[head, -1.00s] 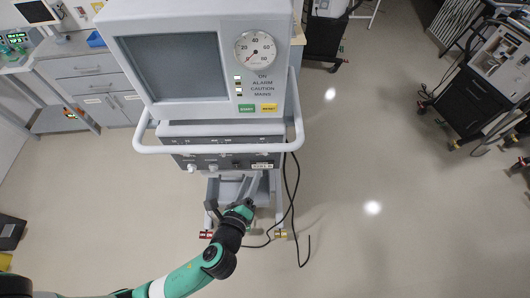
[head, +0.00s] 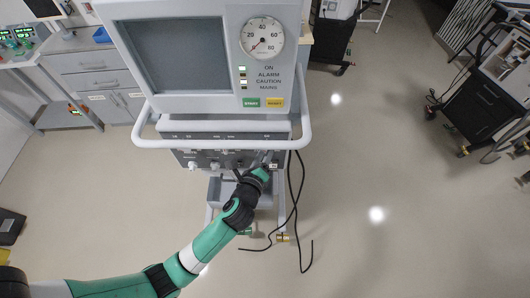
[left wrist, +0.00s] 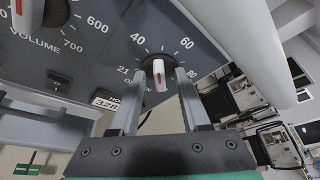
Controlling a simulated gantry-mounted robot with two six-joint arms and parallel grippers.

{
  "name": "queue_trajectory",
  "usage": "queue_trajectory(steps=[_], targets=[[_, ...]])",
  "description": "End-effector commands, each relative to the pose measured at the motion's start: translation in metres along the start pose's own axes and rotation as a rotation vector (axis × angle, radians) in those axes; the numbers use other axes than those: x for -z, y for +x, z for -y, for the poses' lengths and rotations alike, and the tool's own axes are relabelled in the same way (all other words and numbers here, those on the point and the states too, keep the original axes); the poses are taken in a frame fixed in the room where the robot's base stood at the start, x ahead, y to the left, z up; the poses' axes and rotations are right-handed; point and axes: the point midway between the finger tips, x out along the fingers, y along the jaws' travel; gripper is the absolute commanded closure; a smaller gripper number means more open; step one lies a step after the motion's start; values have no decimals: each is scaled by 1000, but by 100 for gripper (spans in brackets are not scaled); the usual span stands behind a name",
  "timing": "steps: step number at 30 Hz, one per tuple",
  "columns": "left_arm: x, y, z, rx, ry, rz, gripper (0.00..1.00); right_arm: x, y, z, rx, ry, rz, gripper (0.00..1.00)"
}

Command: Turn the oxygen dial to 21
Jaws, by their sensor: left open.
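The oxygen dial (left wrist: 159,84) is a white knob with a red mark on a dark panel, ringed by the numbers 21, 40, 60 and 80. My left gripper (left wrist: 160,76) is open, with one finger on each side of the dial and the knob between the fingertips. I cannot tell if either finger touches it. In the head view, my left gripper (head: 268,162) is at the right end of the ventilator's lower panel (head: 205,158) and hides the dial. My right gripper is not in view.
The ventilator's white handrail (head: 215,144) runs in front of the panel, just above my gripper. A volume dial (left wrist: 50,12) is left of the oxygen dial. A small display (left wrist: 107,101) sits below it. Black cables (head: 297,205) hang at the right. Open floor (head: 390,150) lies right.

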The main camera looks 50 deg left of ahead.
Motion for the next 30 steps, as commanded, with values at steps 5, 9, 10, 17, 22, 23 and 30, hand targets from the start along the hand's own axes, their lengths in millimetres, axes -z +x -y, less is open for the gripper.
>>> queue_trajectory(steps=[5,9,10,17,22,23,30], targets=[[0,0,0,0,0,0,81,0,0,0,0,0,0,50],[0,0,0,0,0,0,100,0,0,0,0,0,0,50],[0,0,0,0,0,0,100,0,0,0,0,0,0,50],[0,0,0,0,0,0,100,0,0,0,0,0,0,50],[1,0,-1,7,-16,0,100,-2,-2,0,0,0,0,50],[1,0,-1,9,-22,0,100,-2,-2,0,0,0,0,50],[2,0,-4,50,-122,0,100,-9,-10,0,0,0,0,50]])
